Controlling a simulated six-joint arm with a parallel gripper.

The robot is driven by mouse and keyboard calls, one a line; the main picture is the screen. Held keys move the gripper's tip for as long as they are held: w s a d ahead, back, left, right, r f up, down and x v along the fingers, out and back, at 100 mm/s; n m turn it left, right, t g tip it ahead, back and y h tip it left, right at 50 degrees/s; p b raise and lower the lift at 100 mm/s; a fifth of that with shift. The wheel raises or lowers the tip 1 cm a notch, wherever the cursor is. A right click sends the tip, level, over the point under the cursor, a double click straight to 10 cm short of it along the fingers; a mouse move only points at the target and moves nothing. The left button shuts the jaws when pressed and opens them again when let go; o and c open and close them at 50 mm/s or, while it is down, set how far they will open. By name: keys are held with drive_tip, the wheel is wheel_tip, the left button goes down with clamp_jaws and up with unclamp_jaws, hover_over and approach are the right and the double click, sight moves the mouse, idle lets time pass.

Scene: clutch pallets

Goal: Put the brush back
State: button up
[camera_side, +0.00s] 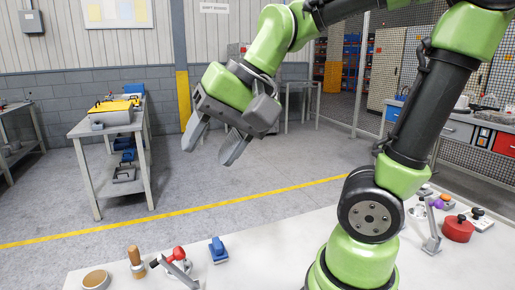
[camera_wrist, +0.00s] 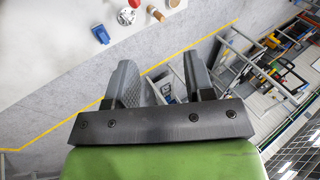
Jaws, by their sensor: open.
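A short brown wooden-handled thing (camera_side: 135,258), perhaps the brush, stands upright near the front left of the pale bench; I cannot see bristles clearly. It also shows near the top of the wrist view (camera_wrist: 154,12). My gripper (camera_side: 212,146) is open and empty, high above the floor beyond the bench edge and well apart from the bench things. Its two grey fingers spread wide in the wrist view (camera_wrist: 159,65). A grey stand with a red part (camera_side: 180,256) is beside the wooden-handled thing; whether it is the brush's place I cannot tell.
A round tan-topped dish (camera_side: 96,280) and a blue block-like thing (camera_side: 217,249) flank these on the bench (camera_side: 270,236). A red round container (camera_side: 457,229) and small items stand at the right. A grey side table (camera_side: 83,128) with a yellow case is behind. Air around my gripper is clear.

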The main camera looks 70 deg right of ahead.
drive_tip(key=s+n+t, duration=0.1)
drive_tip(key=s+n, duration=0.3)
drive_tip(key=s, duration=0.2)
drive_tip(key=shift+s+d+f+n+h, duration=0.15)
drive_tip(key=shift+s+d+n+h, duration=0.1)
drive_tip(key=shift+n+h, duration=0.15)
